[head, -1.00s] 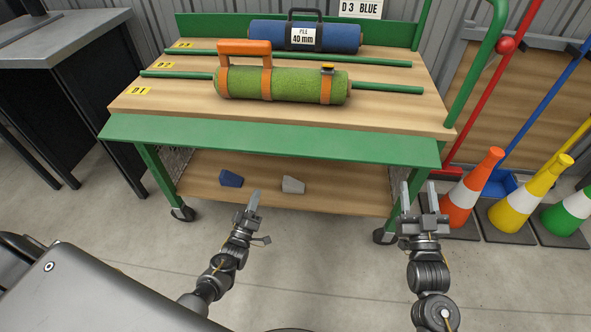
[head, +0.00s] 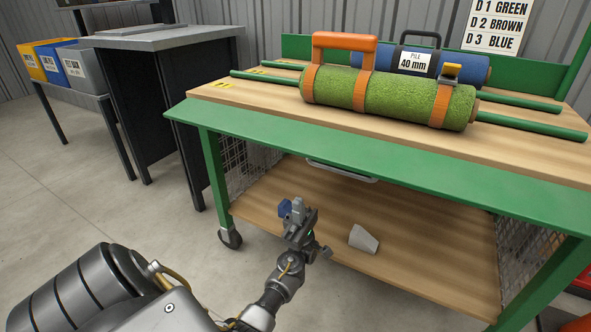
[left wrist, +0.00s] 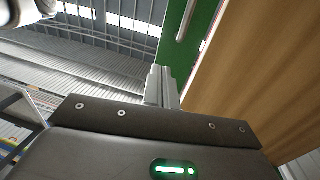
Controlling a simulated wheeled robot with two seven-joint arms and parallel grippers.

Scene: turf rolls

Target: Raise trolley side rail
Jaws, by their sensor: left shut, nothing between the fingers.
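The trolley's green side rail (head: 370,165) runs along the front edge of its wooden deck, folded outward. A grey bar handle (head: 341,171) shows just beneath it. In the left wrist view the rail (left wrist: 174,45) and handle (left wrist: 187,18) appear from below, beyond the fingertips. My left gripper (head: 298,203) is shut and empty, below the rail and in front of the lower shelf. Its fingers (left wrist: 162,88) are together in the wrist view, apart from the handle. My right gripper is out of view.
A green turf roll (head: 390,97) with orange straps and a blue roll (head: 475,68) lie on the deck. A dark bench (head: 140,100) stands left.

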